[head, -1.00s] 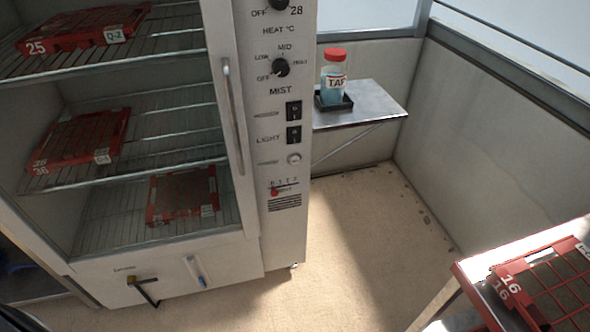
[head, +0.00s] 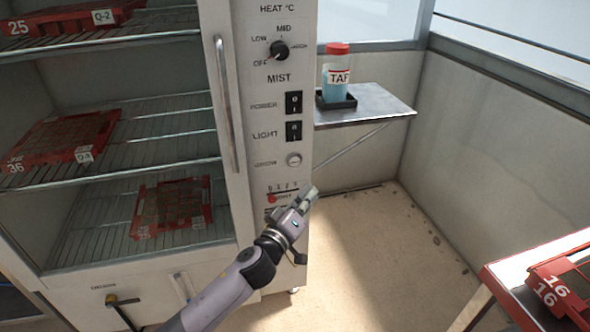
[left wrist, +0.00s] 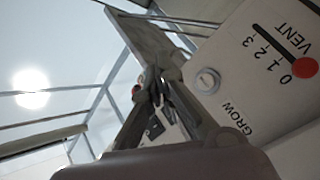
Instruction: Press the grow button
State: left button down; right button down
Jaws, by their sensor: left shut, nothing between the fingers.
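The grow button (head: 293,160) is a small round pale knob on the cabinet's control panel (head: 262,100), below the POWER and LIGHT switches. In the left wrist view the button (left wrist: 207,81) sits beside the word GROW, just right of the fingers. My left gripper (head: 311,190) is shut and empty. In the head view its tips show below and slightly right of the button, apart from it in the picture. In the left wrist view the gripper (left wrist: 157,80) points past the panel's edge. My right gripper is in neither view.
The red vent slider (head: 271,198) is below the button. The power switch (head: 293,102) and light switch (head: 293,131) are above it. A metal shelf (head: 385,103) with a TAP bottle (head: 336,78) is behind. A red tray (head: 560,285) lies at right.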

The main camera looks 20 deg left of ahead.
aim_at(295, 161)
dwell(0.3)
